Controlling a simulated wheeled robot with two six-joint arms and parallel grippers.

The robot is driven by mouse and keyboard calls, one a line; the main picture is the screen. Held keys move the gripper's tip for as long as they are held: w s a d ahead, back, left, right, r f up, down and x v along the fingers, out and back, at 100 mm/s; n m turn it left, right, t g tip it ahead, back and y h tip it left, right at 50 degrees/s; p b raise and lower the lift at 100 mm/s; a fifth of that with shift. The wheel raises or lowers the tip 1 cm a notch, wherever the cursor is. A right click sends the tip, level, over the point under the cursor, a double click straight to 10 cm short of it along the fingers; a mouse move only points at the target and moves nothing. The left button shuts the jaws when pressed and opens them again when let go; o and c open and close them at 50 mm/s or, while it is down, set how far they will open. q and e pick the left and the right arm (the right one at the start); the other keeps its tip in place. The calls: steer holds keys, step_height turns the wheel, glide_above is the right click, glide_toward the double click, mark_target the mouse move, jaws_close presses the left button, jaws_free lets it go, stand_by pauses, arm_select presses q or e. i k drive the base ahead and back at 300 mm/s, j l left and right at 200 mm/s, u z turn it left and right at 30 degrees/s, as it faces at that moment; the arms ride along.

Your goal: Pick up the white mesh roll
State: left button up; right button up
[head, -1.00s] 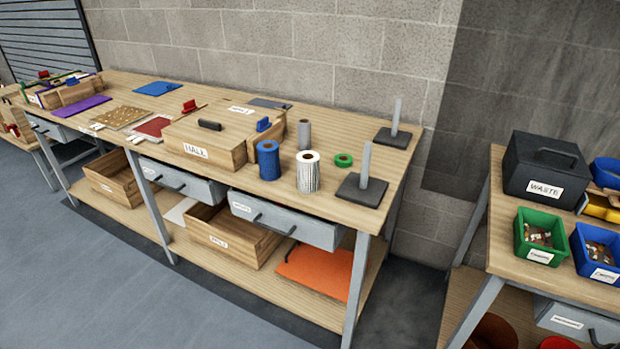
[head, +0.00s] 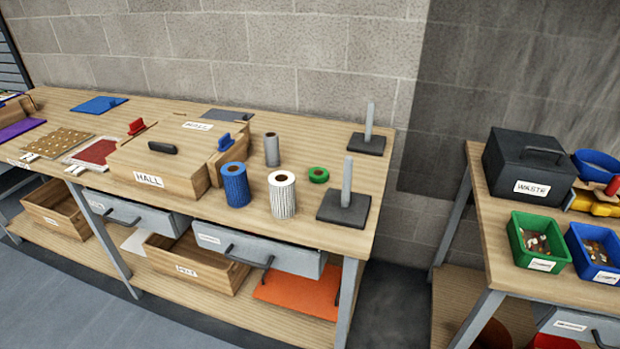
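The white mesh roll (head: 282,196) stands upright on the wooden workbench (head: 300,231), near its front edge. It has a dark mesh pattern on its side and a light top with a hole. A blue mesh roll (head: 234,186) stands to its left. A grey roll (head: 272,150) stands behind it, and a small green tape ring (head: 318,175) lies behind it to the right. Neither of my grippers shows in the head view.
A dark base with an upright grey post (head: 345,200) stands right of the white roll; another post stand (head: 368,138) is farther back. A wooden box labelled HALL (head: 150,180) is to the left. A second table with a black WASTE box (head: 528,165) stands right, across a gap.

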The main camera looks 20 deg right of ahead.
mark_target(282, 185)
steer(key=i+j+z, duration=0.25)
steer(key=i+z, duration=0.15)
steer(key=i+j+z, duration=0.45)
